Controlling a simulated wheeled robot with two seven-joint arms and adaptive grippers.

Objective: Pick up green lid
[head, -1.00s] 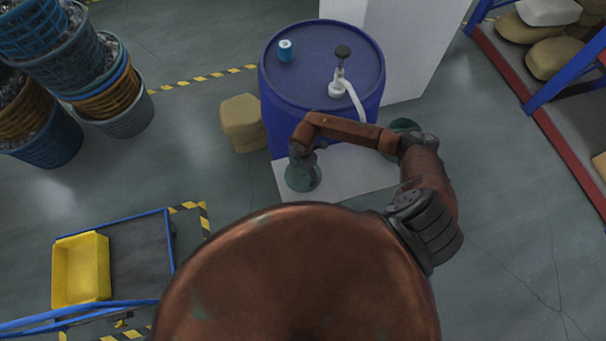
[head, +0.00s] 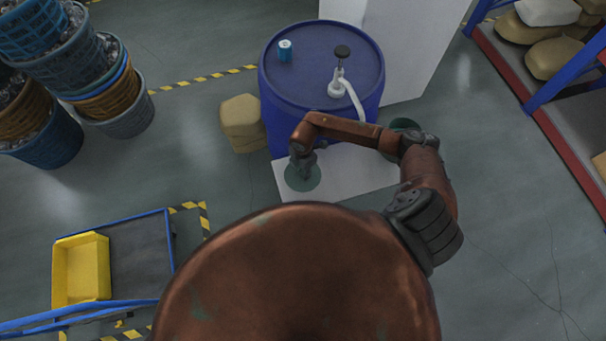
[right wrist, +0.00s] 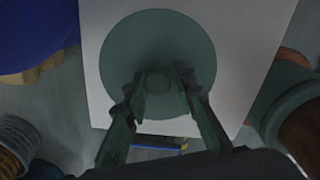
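The green lid (head: 292,180) is a flat round disc lying on a white surface in front of the blue drum. In the right wrist view the lid (right wrist: 130,50) fills the upper middle, with a small round knob (right wrist: 158,82) near its centre. My right gripper (head: 306,174) is over the lid in the head view. In the right wrist view its two fingers (right wrist: 161,88) are apart, one on each side of the knob. I cannot tell whether they touch it. My left gripper is not in view.
Another round green object (head: 405,124) is partly hidden behind my right arm. A yellow bin (head: 80,270) sits on a cart at left. A shelf rack stands at right.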

